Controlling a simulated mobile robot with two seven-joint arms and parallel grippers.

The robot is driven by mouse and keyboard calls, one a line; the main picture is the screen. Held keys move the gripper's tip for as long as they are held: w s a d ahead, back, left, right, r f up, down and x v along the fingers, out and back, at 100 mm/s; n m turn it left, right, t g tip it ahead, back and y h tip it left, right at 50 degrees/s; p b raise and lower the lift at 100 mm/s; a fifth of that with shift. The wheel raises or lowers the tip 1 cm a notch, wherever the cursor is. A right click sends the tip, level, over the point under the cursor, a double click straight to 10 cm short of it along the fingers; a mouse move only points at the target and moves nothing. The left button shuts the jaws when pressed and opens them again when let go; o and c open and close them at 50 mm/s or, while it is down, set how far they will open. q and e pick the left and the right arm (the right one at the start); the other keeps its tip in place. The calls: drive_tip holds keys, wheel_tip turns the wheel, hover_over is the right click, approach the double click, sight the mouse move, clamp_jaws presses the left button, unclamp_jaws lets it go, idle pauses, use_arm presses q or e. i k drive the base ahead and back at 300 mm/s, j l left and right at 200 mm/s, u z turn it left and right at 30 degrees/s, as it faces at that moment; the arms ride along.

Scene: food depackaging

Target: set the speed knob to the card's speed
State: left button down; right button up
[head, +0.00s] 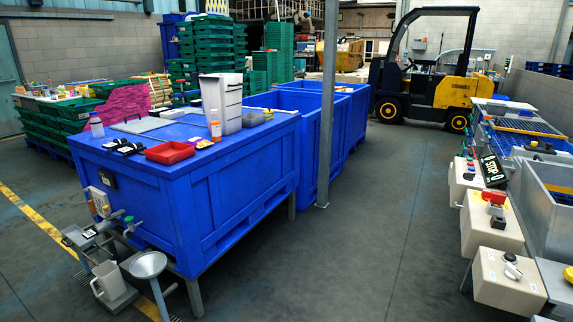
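A white control box (508,283) stands at the lower right, with a dark and silver rotary knob (512,266) on its top. This may be the speed knob; its setting and any scale are too small to read. Behind it, another white box (491,228) carries a red button (494,197) on a yellow base. A tilted black sign (492,170) with pale lettering that seems to read STOP stands beyond that. I cannot make out a card showing a speed. Neither of my grippers is in view.
A large blue bin (240,180) with a lid stands at left, bearing a red tray (170,153), a white container (221,102) and bottles. A grey post (328,110) rises beside it. A jug (109,281) stands low at left. The central floor is clear up to a yellow forklift (446,90).

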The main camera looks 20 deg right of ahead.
sight(468, 177)
drive_tip(key=i+l+z, duration=0.15)
drive_tip(key=z, duration=0.3)
drive_tip(key=i+z, duration=0.65)
drive_tip(key=z, duration=0.2)
drive_tip(key=i+z, duration=0.25)
drive_tip(key=z, duration=0.2)
drive_tip(key=i+z, duration=0.3)
drive_tip(key=i, duration=0.55)
drive_tip(key=i+j, duration=0.95)
drive_tip(key=i+j+z, duration=0.05)
